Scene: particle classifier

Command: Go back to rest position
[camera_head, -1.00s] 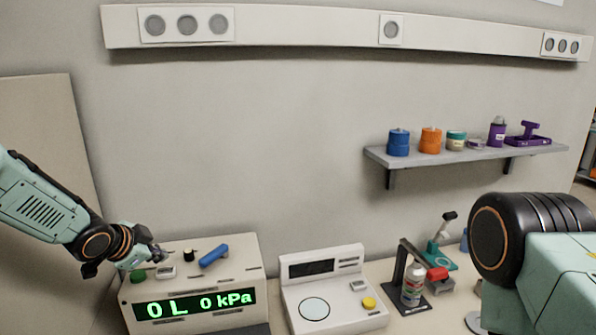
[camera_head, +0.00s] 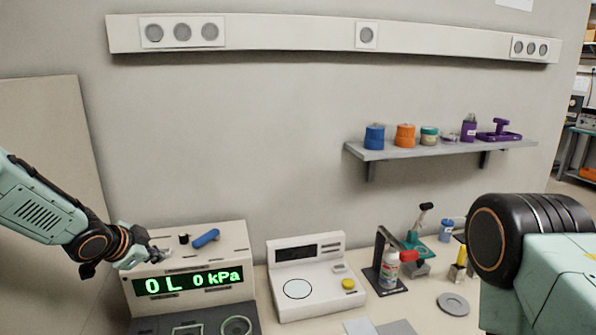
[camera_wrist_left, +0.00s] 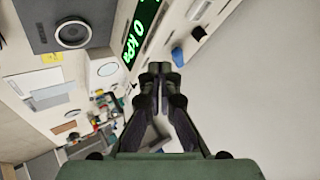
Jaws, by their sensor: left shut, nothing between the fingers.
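My left gripper (camera_head: 158,255) comes in from the left and is at the top left of the classifier box (camera_head: 195,308), close to its upper edge. In the left wrist view my left gripper (camera_wrist_left: 160,72) is shut, with its fingertips together and nothing between them. The box has a green display (camera_head: 188,282) reading "0 L 0 kPa", a black knob (camera_head: 184,238) and a blue handle (camera_head: 206,238) on top. I cannot tell whether the gripper touches the box. In the head view a part of my right arm shows at the right; its gripper is out of view.
A white scale-like device (camera_head: 315,288) with a yellow button stands right of the box. A bottle (camera_head: 390,268) on a black stand and a grey disc (camera_head: 453,304) are further right. A wall shelf (camera_head: 440,150) holds several coloured containers.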

